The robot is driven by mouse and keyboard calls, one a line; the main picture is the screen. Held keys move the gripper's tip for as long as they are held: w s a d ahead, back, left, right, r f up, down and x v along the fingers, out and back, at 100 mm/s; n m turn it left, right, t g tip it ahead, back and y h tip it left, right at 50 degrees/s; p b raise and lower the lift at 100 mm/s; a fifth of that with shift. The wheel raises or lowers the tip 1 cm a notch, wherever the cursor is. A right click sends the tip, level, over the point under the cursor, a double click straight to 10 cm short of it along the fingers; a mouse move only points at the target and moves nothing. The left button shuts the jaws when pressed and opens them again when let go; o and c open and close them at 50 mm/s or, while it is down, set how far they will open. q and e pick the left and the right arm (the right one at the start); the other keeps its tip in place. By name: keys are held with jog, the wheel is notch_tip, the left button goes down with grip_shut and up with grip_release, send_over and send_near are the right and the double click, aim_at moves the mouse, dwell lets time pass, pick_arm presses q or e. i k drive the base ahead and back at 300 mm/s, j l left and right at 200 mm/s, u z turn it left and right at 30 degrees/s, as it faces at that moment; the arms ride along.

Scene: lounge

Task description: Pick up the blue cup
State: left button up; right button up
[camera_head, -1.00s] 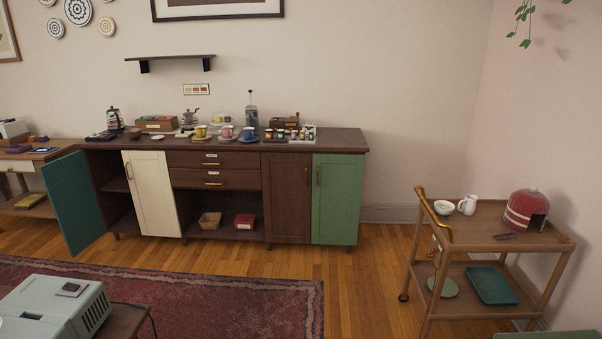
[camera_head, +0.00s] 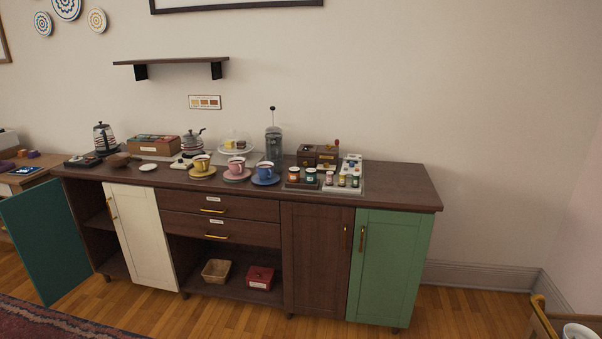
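The blue cup (camera_head: 264,169) stands upright on a blue saucer (camera_head: 265,181) near the front edge of the dark wooden sideboard top (camera_head: 400,190). A pink cup (camera_head: 236,165) on its saucer is just to its left, and a yellow cup (camera_head: 202,162) on a yellow saucer is further left. Small jars on a tray stand to its right. Neither of my grippers shows in the head view.
A French press (camera_head: 273,146) stands behind the blue cup. A teal door (camera_head: 44,240) swings open at the left of the sideboard, and a cream door (camera_head: 141,238) also stands open. Wooden floor lies in front. A cart's corner (camera_head: 545,318) shows at lower right.

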aim_at(265, 169)
jog(key=i+j+u, duration=0.1)
jog(key=i, duration=0.65)
jog(key=i+j+u, duration=0.15)
jog(key=i, duration=0.65)
